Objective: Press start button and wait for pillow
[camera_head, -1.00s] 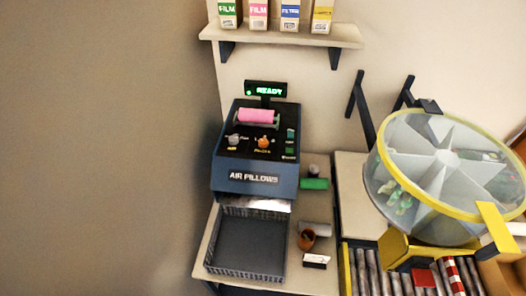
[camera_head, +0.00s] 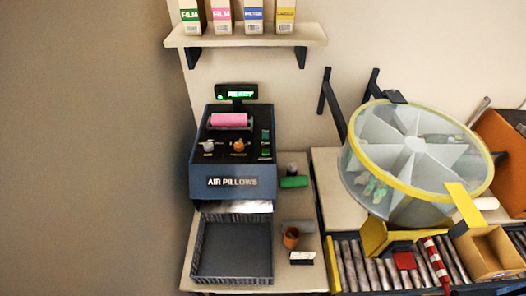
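The air pillow machine (camera_head: 232,182) is a blue box with a black top panel, standing on a pale table left of centre. Its display (camera_head: 237,92) glows green and reads READY. A pink film roll (camera_head: 229,120) sits on top. The panel has a grey knob (camera_head: 208,146), an orange knob (camera_head: 239,146) and small green buttons (camera_head: 266,145) at its right edge; which is start I cannot tell. Silvery film (camera_head: 237,206) shows at the front outlet. The dark tray (camera_head: 233,250) below looks empty, with no pillow in it. Neither gripper is in view.
A shelf (camera_head: 250,38) above holds several film boxes. Right of the machine lie a green roll (camera_head: 294,182), a grey roll (camera_head: 298,226), a brown cup (camera_head: 291,238) and a small card (camera_head: 302,258). A yellow-rimmed drum (camera_head: 440,197) stands over a roller conveyor (camera_head: 365,268) with an open carton (camera_head: 490,253).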

